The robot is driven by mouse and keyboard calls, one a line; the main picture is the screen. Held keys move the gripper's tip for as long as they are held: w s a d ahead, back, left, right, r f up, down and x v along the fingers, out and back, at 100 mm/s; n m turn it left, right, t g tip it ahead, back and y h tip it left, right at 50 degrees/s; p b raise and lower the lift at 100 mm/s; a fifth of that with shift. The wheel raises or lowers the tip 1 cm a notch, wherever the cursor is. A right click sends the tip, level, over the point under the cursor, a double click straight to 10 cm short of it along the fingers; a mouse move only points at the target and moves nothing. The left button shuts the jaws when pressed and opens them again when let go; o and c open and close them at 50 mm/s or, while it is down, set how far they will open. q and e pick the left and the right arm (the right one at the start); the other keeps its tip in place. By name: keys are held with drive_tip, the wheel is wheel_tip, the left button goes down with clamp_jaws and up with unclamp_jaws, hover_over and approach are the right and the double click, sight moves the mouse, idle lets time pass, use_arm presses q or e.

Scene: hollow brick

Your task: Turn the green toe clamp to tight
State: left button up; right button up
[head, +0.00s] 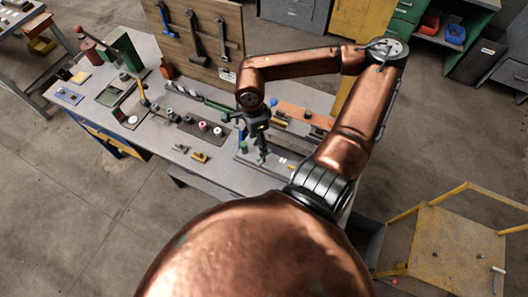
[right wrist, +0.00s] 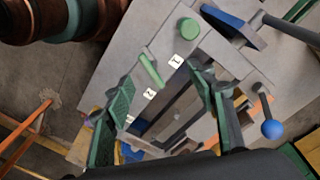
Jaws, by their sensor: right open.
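In the right wrist view a green bar-shaped handle (right wrist: 150,69), which looks like the toe clamp, lies on a grey metal plate (right wrist: 138,48). Small white labels (right wrist: 176,61) sit beside it; their lettering is too small to read surely. A round green knob (right wrist: 188,29) stands on the same plate, farther up. My right gripper (right wrist: 160,80) is open, with its green-padded fingers on either side of the handle's area; I see no contact. In the head view my right gripper (head: 252,148) is over the bench's right part and hides the clamp there. My left gripper is not in view.
A lever with a blue ball (right wrist: 271,129) stands right of the fingers, and a blue part (right wrist: 233,27) lies at the plate's top edge. The workbench (head: 218,178) carries several small parts. A tool board (head: 205,35) rises behind; a yellow cart (head: 450,245) stands at right.

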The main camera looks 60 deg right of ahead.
sight(264, 158)
drive_tip(key=m+p, duration=0.1)
drive_tip(key=m, duration=0.1)
drive_tip(key=s+m, duration=0.1)
drive_tip(key=m, duration=0.2)
drive_tip(key=s+m+p, duration=0.1)
drive_tip(key=m, duration=0.2)
drive_tip(key=shift+s+f+t+p, duration=0.25)
drive_tip(key=shift+f+t+p, duration=0.05)
drive_tip(key=shift+f+t, duration=0.1)
drive_tip(key=shift+f, duration=0.6)
use_arm(q)
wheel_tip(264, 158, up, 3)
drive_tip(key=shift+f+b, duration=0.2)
drive_tip(key=shift+b, duration=0.2)
use_arm(e)
wheel_tip(264, 158, down, 7)
drive_tip(key=shift+r, duration=0.15)
clamp_jaws()
